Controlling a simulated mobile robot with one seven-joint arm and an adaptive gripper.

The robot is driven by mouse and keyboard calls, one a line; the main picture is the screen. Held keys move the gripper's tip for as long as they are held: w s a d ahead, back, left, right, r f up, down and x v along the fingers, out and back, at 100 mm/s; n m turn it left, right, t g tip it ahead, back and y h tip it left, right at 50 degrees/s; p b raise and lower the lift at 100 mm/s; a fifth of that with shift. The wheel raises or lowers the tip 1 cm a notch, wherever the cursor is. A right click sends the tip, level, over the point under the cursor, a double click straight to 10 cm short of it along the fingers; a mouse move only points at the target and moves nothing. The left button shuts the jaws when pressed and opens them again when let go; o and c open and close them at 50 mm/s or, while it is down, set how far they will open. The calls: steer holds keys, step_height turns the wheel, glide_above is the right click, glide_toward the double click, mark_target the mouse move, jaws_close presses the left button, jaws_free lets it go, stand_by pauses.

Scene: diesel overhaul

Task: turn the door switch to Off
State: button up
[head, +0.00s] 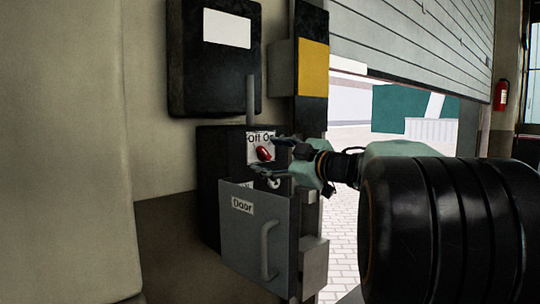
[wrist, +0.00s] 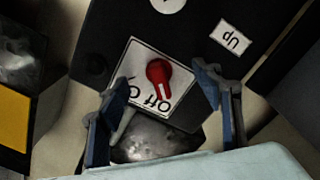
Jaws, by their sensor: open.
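The red door switch (head: 264,153) sits on a white plate marked Off and On, on a dark box (head: 212,180). In the wrist view the red knob (wrist: 158,73) shows clearly, with the plate upside down and On partly hidden by a finger. The knob's narrow end points toward the word Off. My gripper (head: 268,155) is open in front of the switch. In the wrist view its fingers (wrist: 158,82) stand on either side of the knob, with gaps visible. Whether the fingertips reach the knob's depth I cannot tell.
A grey panel labelled Door (head: 243,235), with a handle, stands just below my gripper. A black wall box (head: 213,85) and a yellow-faced block (head: 313,68) are above. A part-raised shutter (head: 420,40) is at the right. An Up label (wrist: 231,40) lies near the switch.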

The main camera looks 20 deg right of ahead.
stand_by(0.4)
steer(key=v, duration=0.7)
